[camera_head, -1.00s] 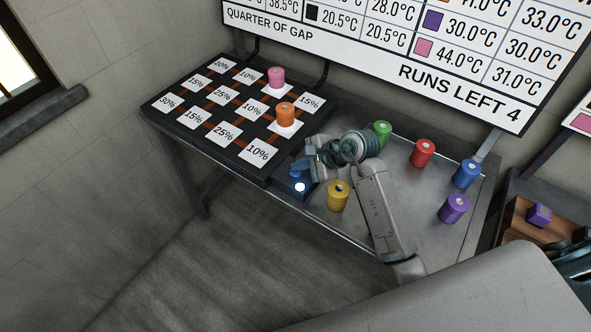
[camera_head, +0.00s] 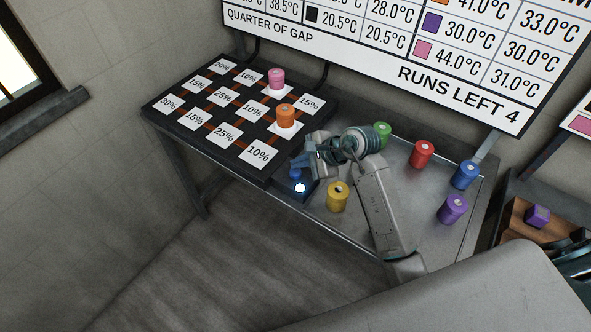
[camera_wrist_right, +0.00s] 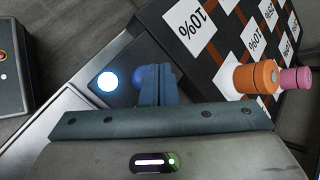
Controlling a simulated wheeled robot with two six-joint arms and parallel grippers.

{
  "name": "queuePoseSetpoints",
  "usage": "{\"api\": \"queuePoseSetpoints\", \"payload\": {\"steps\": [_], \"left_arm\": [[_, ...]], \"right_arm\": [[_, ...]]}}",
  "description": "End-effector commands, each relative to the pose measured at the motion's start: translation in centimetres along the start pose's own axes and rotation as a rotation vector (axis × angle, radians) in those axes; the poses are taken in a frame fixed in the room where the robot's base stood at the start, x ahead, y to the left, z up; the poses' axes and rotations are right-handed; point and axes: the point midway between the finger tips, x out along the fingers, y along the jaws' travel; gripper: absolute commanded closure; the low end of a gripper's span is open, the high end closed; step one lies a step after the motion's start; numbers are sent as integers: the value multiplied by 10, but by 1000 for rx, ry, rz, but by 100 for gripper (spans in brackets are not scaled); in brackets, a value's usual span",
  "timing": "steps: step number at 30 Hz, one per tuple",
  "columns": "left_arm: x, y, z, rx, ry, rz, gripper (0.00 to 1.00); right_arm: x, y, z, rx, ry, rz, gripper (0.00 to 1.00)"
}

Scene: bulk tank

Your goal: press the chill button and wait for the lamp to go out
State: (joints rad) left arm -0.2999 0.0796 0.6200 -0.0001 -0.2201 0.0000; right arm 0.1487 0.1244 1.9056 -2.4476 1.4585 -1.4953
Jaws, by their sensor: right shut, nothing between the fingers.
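The chill button is a blue knob (camera_head: 295,174) on a dark box (camera_head: 283,188) at the table's front edge, beside the checkered board. The lamp (camera_head: 300,187) next to it glows bright white-blue, and it also glows in the right wrist view (camera_wrist_right: 107,82). My right gripper (camera_head: 302,167) is shut and empty, right at the button. In the wrist view its fingers (camera_wrist_right: 158,78) cover part of the blue button (camera_wrist_right: 140,77); I cannot tell whether they touch or press it. My left gripper is not in view.
A yellow can (camera_head: 338,197) stands close to the right of the box. Green (camera_head: 382,134), red (camera_head: 422,154), blue (camera_head: 465,174) and purple (camera_head: 453,208) cans stand farther right. Pink (camera_head: 277,79) and orange (camera_head: 286,115) cans sit on the board (camera_head: 181,103). The sign (camera_head: 350,50) reads "RUNS LEFT 4".

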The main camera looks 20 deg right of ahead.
Motion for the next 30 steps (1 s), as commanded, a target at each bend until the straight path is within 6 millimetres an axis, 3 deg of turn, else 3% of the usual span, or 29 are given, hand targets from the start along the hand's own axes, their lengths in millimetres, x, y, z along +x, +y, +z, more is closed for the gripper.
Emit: {"api": "queuePoseSetpoints", "payload": {"steps": [18, 30], "left_arm": [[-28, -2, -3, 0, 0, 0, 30], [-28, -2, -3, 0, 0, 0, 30]], "right_arm": [[-34, -25, 24, -1, 0, -2, 100], [-35, -25, 25, 0, 0, 0, 100]]}}
